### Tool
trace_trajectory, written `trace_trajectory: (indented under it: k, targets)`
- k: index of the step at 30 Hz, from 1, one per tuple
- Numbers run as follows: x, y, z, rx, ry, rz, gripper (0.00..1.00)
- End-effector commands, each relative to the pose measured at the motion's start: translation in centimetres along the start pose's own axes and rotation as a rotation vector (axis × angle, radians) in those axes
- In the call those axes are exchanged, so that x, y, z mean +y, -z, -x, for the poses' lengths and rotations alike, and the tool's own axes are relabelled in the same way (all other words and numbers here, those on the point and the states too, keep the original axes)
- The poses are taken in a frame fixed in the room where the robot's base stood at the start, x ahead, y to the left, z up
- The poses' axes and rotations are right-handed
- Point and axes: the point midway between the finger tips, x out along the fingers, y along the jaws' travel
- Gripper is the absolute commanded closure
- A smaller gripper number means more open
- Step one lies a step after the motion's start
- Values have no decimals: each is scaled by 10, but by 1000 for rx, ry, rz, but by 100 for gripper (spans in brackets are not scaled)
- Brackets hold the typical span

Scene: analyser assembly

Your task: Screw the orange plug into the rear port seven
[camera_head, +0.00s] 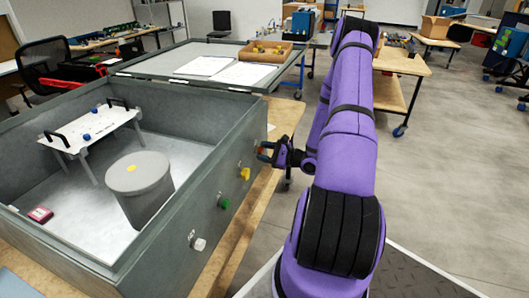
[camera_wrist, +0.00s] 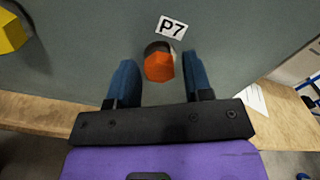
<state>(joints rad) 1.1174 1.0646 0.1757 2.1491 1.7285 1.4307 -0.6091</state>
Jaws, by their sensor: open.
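The orange plug (camera_wrist: 159,67) sits at the port under the P7 label (camera_wrist: 172,27) on the grey box wall in the wrist view. A dark ring shows around its upper edge; how deep it sits I cannot tell. My gripper (camera_wrist: 160,79) is open, with one blue finger on each side of the plug and a gap on both sides. In the head view my gripper (camera_head: 262,151) is at the box's right outer wall, near its far end, and mostly covers the plug.
The grey open-topped box (camera_head: 225,160) holds a grey cylinder (camera_head: 145,190) and a white stand (camera_head: 90,130). Yellow (camera_head: 245,173), green (camera_head: 224,203) and white (camera_head: 198,243) plugs stick out of the same wall nearer the camera. A wooden bench edge (camera_head: 262,195) runs below.

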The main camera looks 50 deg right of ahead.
Motion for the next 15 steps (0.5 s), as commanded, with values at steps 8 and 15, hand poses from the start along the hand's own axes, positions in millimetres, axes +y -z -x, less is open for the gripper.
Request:
trace_trajectory:
  k: [8,15]
  targets:
    - [0,0,0,0,0,-2,100]
    - [0,0,0,0,1,-65,100]
